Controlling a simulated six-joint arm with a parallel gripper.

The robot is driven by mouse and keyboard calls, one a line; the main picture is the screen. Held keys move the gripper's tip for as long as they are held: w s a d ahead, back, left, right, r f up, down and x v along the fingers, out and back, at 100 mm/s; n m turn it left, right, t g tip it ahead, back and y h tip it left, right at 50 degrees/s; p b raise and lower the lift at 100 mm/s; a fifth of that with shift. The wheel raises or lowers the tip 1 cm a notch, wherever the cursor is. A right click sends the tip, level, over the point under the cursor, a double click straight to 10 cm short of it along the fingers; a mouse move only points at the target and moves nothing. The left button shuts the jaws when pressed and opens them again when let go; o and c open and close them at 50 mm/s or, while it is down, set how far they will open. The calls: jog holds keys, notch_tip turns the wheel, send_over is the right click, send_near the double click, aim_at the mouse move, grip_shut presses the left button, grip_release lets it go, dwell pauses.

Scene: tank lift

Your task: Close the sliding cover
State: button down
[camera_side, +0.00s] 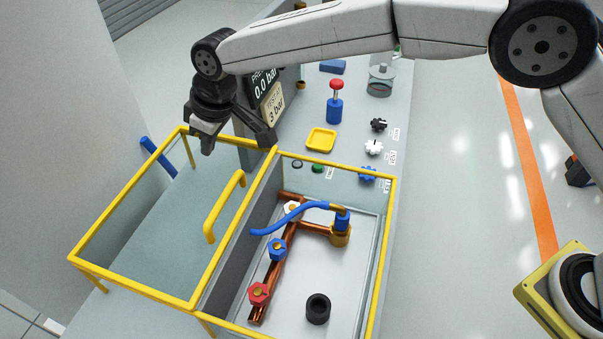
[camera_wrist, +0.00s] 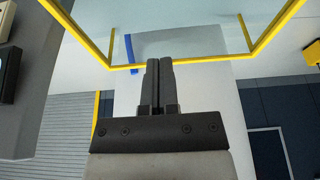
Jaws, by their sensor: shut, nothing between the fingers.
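The sliding cover (camera_side: 150,222) is a clear panel in a yellow frame, at the left in the side view. It lies off to the left of the tank (camera_side: 391,215), whose inside is open to view. A yellow bar handle (camera_side: 225,207) stands on the cover near its right edge. My gripper (camera_side: 207,145) hangs above the far edge of the cover, away from the handle. In the wrist view my gripper (camera_wrist: 159,65) has its fingers together and empty, with the yellow frame of the cover (camera_wrist: 185,65) beyond the fingertips.
Inside the tank are copper pipes (camera_side: 278,262) with red and blue fittings, a blue hose (camera_side: 290,216) and a black cylinder (camera_side: 318,309). Behind stand a gauge display (camera_side: 264,82), a red-topped blue pump (camera_side: 335,103), a yellow tray (camera_side: 321,140) and several knobs.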

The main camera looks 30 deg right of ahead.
send_near(203, 190)
jog(key=x, duration=0.5)
jog(key=shift+s+d+r, duration=0.2)
jog(key=shift+s+d, duration=0.1)
jog(key=shift+s, duration=0.05)
jog(key=shift+s+d+r, duration=0.15)
jog(key=shift+s+d, duration=0.35)
jog(key=shift+d, duration=0.05)
jog(key=shift+s+d+r, duration=0.15)
jog(key=shift+s+d, duration=0.4)
jog(key=shift+s+d, duration=0.1)
jog(key=s+d, duration=1.9)
jog(key=shift+s+d, duration=0.3)
jog(key=shift+s, duration=0.05)
jog(key=shift+s+f, duration=0.1)
jog(key=shift+f, duration=0.05)
dwell(0.4)
